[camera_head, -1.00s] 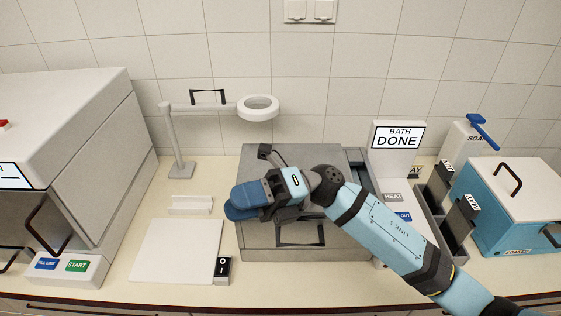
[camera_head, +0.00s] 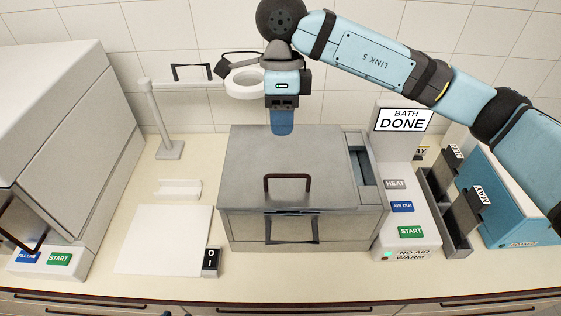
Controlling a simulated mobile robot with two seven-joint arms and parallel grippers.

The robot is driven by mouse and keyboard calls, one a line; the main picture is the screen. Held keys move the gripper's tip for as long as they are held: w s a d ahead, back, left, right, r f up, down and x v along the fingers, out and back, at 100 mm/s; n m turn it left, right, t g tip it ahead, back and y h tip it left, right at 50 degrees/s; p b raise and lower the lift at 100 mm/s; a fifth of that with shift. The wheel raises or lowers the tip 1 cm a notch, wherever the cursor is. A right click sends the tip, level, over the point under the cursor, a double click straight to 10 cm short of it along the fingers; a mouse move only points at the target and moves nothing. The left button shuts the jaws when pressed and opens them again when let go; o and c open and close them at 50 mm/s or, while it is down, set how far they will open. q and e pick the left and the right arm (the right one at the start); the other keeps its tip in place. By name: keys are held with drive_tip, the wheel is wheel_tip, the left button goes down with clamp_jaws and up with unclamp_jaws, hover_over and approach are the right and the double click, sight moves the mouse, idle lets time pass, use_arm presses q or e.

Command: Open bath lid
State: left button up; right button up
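The bath is a grey steel box (camera_head: 345,228) in the middle of the counter. Its flat lid (camera_head: 255,170) is shut and has a dark arched handle (camera_head: 288,186) near the front edge. A second dark handle (camera_head: 291,230) shows on the front face. My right gripper (camera_head: 282,130) hangs fingers down above the back part of the lid, behind the handle and apart from it. Its blue fingers overlap in this view, so their opening does not show. I see nothing held in it. My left gripper is out of view.
A control panel with a "BATH DONE" display (camera_head: 402,120) and buttons stands right of the bath. Beyond it are dark bins (camera_head: 447,215) and a blue box (camera_head: 515,215). A white ring stand (camera_head: 165,125) is behind left. A white plate (camera_head: 163,240) lies left.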

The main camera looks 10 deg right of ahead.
drive_tip(key=f, duration=0.3)
drive_tip(key=s+f+p, duration=0.1)
drive_tip(key=f, duration=0.2)
drive_tip(key=s+f+p, duration=0.1)
drive_tip(key=f, duration=0.2)
drive_tip(key=shift+a+f, duration=0.15)
drive_tip(key=shift+f, duration=0.85)
clamp_jaws()
